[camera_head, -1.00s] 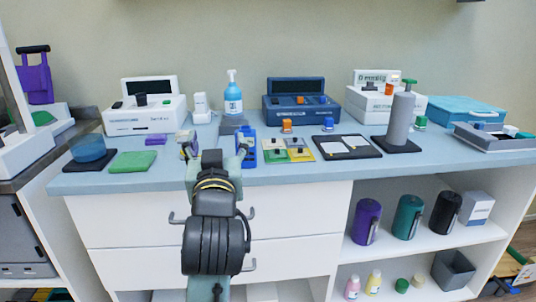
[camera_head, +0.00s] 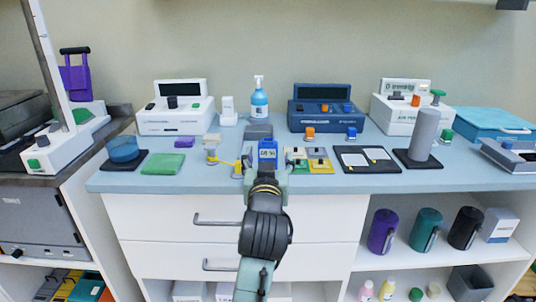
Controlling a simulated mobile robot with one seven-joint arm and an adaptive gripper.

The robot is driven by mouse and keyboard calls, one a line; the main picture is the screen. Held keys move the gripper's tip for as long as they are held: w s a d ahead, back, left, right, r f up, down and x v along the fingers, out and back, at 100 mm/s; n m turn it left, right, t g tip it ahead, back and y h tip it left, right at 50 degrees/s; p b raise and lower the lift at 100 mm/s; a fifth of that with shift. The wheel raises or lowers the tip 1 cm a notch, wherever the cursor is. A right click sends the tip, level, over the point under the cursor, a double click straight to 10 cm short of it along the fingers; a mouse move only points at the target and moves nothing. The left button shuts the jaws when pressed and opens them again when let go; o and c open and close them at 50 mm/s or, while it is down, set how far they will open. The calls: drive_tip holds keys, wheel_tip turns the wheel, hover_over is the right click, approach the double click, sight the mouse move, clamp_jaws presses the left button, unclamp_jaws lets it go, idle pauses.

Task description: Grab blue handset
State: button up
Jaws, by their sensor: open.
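The blue handset (camera_head: 267,151), with a white label on its face, is at the front middle of the light blue counter (camera_head: 130,181), just in front of a grey block (camera_head: 259,131). My gripper (camera_head: 265,170) is at the counter's front edge, directly in front of the handset in the picture. Its fingers are apart, one at each side of the handset's lower part, and nothing is seen held. The handset's bottom is hidden behind my gripper. I cannot tell whether the fingers touch it.
A small beige device (camera_head: 212,149) with a yellow strip stands left of my gripper. A blue pump bottle (camera_head: 259,102) and a dark blue console (camera_head: 324,117) stand behind. Drawer handles (camera_head: 217,220) project below.

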sight(268, 151)
drive_tip(key=w+p, duration=0.1)
drive_tip(key=w, duration=0.4)
drive_tip(key=shift+w, duration=0.1)
drive_tip(key=c, duration=1.3)
